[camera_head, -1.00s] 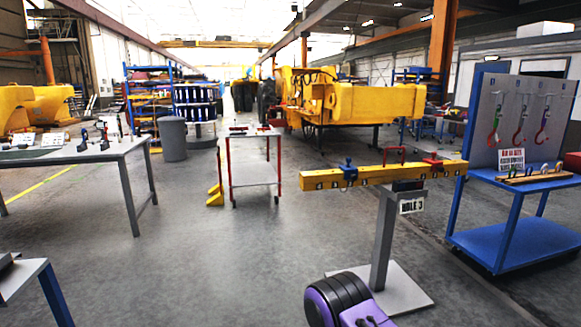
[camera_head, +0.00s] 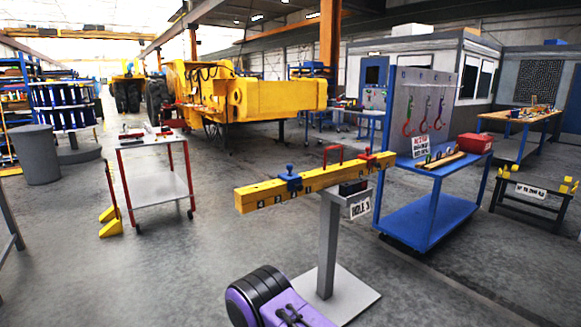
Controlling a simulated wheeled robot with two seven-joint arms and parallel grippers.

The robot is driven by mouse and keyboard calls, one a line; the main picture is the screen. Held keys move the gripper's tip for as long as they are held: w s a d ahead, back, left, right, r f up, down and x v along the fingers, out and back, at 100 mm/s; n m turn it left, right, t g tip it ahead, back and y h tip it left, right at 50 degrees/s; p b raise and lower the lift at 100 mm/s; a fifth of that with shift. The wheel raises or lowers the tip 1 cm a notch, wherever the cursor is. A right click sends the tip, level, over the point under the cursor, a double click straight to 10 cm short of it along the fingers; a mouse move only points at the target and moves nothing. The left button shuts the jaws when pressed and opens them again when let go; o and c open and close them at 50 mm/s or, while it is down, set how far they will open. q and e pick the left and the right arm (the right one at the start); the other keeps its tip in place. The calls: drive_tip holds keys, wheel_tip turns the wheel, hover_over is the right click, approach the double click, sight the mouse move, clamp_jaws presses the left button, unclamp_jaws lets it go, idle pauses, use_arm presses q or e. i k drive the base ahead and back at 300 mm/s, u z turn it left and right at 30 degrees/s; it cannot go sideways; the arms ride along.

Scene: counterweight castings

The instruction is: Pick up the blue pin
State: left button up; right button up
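A blue piece with a round knob (camera_head: 290,178), which looks like the blue pin, sits upright on top of a yellow beam (camera_head: 262,195) with dark number marks. A red pin-like piece (camera_head: 367,158) sits farther right on the same beam, and a red loop handle (camera_head: 333,155) rises between them. The beam rests on a grey post (camera_head: 328,245) with a flat base plate and a small white label. Neither of my grippers shows in this view.
A low black rack (camera_head: 530,198) is farther right. Open floor lies at left front.

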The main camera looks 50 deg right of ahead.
sight(289, 166)
drive_tip(key=z, duration=0.5)
drive_tip(key=i, duration=1.05)
drive_tip(key=z, duration=0.9)
